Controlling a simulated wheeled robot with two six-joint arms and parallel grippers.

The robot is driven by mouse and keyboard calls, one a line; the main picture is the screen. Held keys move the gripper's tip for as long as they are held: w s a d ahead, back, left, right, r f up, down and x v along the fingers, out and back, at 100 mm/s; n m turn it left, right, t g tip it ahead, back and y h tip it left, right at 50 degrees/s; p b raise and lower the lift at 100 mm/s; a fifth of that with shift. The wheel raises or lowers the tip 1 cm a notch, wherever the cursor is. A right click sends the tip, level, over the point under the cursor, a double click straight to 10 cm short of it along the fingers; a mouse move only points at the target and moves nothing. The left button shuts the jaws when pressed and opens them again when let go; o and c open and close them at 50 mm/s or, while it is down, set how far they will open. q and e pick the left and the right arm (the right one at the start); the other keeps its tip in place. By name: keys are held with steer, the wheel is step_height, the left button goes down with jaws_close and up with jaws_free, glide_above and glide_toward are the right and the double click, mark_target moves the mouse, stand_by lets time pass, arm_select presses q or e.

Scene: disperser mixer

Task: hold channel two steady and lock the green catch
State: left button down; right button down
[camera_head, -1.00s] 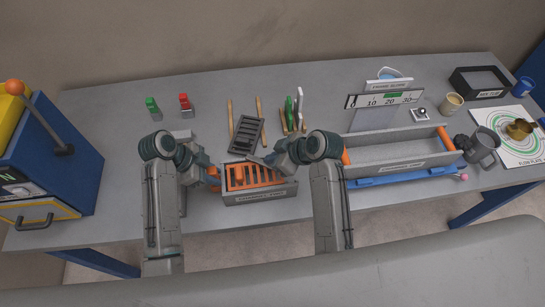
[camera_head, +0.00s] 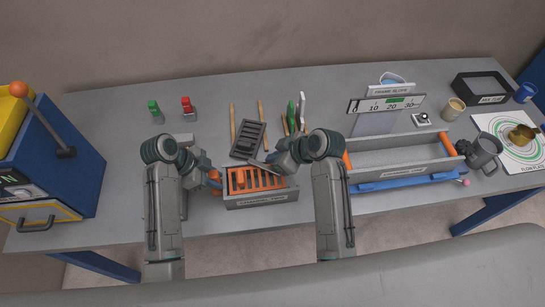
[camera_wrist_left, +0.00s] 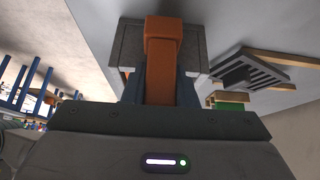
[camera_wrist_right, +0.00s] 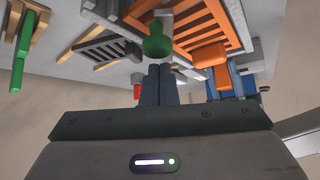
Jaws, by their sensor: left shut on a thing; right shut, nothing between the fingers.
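The channel two box (camera_head: 262,201) is a grey trough with an orange slatted grate (camera_head: 255,180) in it. My left gripper (camera_head: 214,178) is shut on the orange handle (camera_wrist_left: 165,55) at the box's left end. The green catch (camera_wrist_right: 157,44) is a round-topped knob beside the grate in the right wrist view; it is hidden in the head view. My right gripper (camera_wrist_right: 157,72) is shut and empty, with its fingertips close to the knob. I cannot tell whether they touch it.
A dark slatted grate (camera_head: 248,139) lies behind the box, near wooden sticks (camera_head: 232,122). Green (camera_head: 155,112) and red (camera_head: 188,108) bottles stand at the back left. A long grey trough (camera_head: 405,157) is on the right. The lever machine (camera_head: 50,155) stands at the left.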

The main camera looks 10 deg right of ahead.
steer(key=v, duration=1.1)
steer(key=w+d+f+m+g+y, duration=0.5)
steer(key=w+d+m+g, duration=0.1)
steer(key=d+m+g, duration=0.1)
steer(key=shift+d+m, duration=0.5)
steer(key=shift+m, duration=0.4)
steer(key=x, duration=1)
steer(key=shift+s+r, duration=0.15)
